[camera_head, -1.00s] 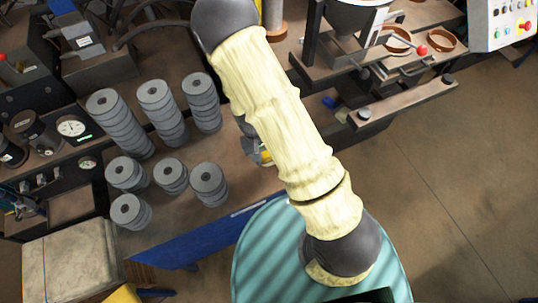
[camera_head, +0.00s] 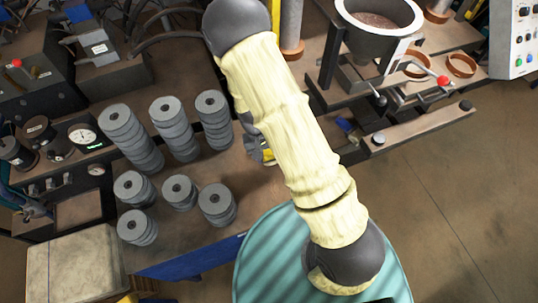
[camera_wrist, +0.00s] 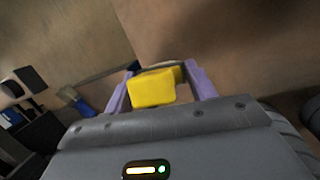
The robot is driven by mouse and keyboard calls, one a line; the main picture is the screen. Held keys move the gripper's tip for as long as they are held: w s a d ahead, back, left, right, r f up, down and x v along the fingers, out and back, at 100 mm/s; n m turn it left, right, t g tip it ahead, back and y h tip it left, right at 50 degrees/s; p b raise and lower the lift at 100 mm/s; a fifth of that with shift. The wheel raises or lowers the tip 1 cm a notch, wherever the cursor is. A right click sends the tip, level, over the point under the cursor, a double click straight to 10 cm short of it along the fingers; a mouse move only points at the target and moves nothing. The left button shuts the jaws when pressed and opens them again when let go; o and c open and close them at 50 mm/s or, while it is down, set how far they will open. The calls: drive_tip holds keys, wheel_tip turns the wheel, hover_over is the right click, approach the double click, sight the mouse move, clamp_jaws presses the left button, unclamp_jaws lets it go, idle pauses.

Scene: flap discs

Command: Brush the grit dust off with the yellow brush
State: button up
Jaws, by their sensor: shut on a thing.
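In the wrist view my gripper (camera_wrist: 158,76), with two purple fingers, is shut on the yellow brush (camera_wrist: 152,89). The brush's block sits between the fingers; its bristles cannot be made out. In the head view my sleeved arm hides most of the gripper. A small yellow patch (camera_head: 268,155) shows beside the arm, over the brown bench near the disc stacks; I cannot tell if it is the brush. I cannot make out grit dust on any surface.
Several stacks of grey flap discs (camera_head: 178,189) stand on the brown bench (camera_head: 190,243), left of my arm. A hopper machine (camera_head: 349,48) with reddish grit stands at upper right, near copper-coloured rings (camera_head: 461,65). A control box (camera_head: 522,40) is at far right. Open floor lies at lower right.

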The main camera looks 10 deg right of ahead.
drive_tip(key=r+p, duration=0.1)
drive_tip(key=s+r, duration=0.1)
drive_tip(key=r, duration=0.1)
drive_tip(key=shift+p, duration=0.35)
drive_tip(key=shift+w+d+r+p, duration=0.1)
drive_tip(key=shift+d+r+p, duration=0.05)
drive_tip(key=shift+r+p, duration=0.8)
drive_tip(key=shift+r, duration=0.45)
